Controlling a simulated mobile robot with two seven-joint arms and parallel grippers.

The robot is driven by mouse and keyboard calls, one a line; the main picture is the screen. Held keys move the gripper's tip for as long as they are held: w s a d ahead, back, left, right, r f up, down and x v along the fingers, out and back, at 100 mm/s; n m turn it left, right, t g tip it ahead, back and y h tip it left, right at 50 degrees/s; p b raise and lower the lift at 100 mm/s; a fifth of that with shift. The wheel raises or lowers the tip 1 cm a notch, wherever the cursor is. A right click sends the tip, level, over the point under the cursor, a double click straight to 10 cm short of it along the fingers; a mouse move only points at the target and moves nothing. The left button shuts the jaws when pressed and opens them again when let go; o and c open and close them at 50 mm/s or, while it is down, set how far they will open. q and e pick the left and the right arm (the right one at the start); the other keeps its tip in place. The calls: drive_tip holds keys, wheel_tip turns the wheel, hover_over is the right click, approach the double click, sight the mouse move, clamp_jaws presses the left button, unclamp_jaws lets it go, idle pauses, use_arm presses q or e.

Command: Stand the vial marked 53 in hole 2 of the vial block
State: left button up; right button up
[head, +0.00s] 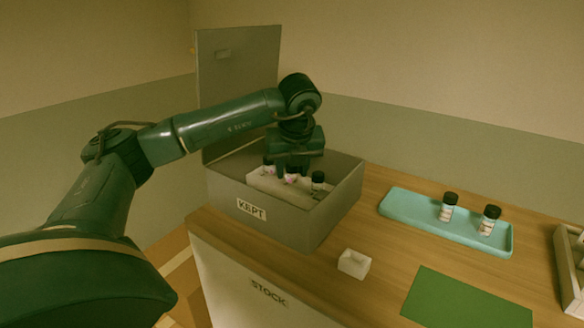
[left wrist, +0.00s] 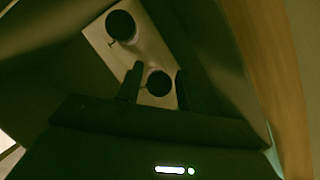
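My left gripper (head: 291,170) reaches down into the open box marked KEPT. In the left wrist view its two fingers (left wrist: 158,86) stand apart on either side of a black vial cap (left wrist: 157,82), with a small gap seen on each side. In the box is a long pale block (head: 268,185) bearing vials. A black-capped vial (head: 318,181) stands at its near right end, clear of the gripper. Other vials there are partly hidden by my gripper. Two black-capped vials, one left (head: 448,207) and one right (head: 489,220), stand in a teal tray. The number 53 cannot be read on any vial.
The KEPT box (head: 317,232) has high walls around the gripper, and its lid (head: 236,75) stands open behind. A small white block (head: 354,263), a green mat (head: 468,300), the teal tray (head: 405,208) and a partly cut-off rack (head: 566,262) are on the wooden counter.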

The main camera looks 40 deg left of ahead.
use_arm(q)
drive_tip(key=shift+o, duration=0.6)
drive_tip(key=shift+s+r, duration=0.1)
drive_tip(key=shift+r, duration=0.15)
drive_tip(key=p+v, duration=0.1)
drive_tip(key=v, duration=1)
drive_tip(key=shift+r, duration=0.35)
